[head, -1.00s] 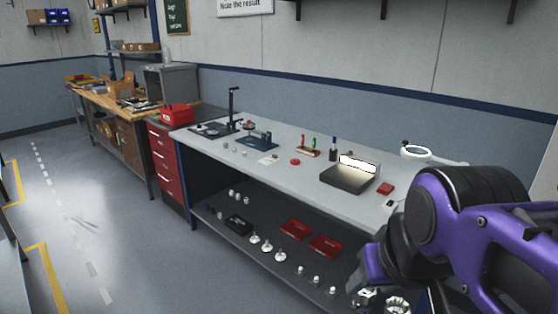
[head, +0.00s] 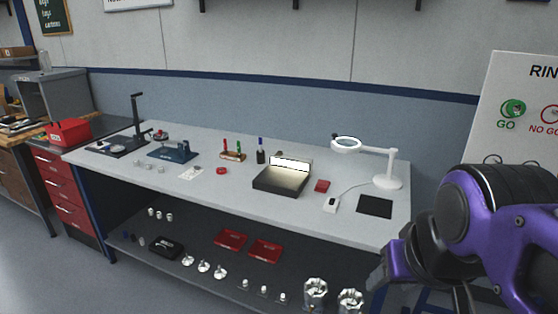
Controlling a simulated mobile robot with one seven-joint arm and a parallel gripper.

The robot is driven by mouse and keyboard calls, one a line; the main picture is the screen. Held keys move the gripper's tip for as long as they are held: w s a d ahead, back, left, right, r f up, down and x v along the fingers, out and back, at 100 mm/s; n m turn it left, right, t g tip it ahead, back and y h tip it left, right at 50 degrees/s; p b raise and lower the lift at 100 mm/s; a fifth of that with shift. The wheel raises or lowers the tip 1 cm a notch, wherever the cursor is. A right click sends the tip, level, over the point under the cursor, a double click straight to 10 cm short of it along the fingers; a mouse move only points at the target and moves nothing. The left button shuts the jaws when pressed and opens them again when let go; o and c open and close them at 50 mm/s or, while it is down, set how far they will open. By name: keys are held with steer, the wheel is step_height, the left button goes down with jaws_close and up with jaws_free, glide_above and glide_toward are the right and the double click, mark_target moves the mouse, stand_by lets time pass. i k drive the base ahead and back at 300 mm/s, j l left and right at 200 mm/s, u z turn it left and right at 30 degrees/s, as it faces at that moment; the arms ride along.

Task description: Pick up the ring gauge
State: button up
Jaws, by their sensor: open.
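I cannot tell for sure which thing is the ring gauge. A small red round piece (head: 221,170) lies flat on the grey bench top, left of the light box; its hole, if any, is too small to see. A white board (head: 525,120) at the right edge has cut-off lettering "RIN" with green and red ring shapes marked GO and NO GO. My gripper (head: 420,283) is open at the lower right, in front of the bench's right end, apart from everything on the bench. My purple arm hides part of the view there.
The bench (head: 120,160) carries a lit box (head: 280,180), a magnifier lamp (head: 388,180), a black mat (head: 375,207), a blue fixture (head: 175,151) and a black stand (head: 137,120). Its lower shelf holds red trays (head: 265,251) and metal housings (head: 315,292). Floor is clear at lower left.

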mark_target(221, 170)
steer(key=i+j+z, duration=0.15)
steer(key=j, duration=0.2)
steer(key=i+j+z, duration=0.15)
steer(key=j, duration=0.25)
steer(key=i+j+z, duration=0.15)
steer(key=j, duration=0.2)
steer(key=i+j+z, duration=0.15)
steer(key=j, duration=0.3)
steer(key=i+j, duration=0.15)
steer(key=j, duration=0.25)
steer(key=i+j, duration=0.1)
steer(key=j, duration=0.3)
steer(key=i+j, duration=0.15)
steer(key=j, duration=0.25)
steer(key=i+j+z, duration=0.1)
steer(key=j, duration=0.3)
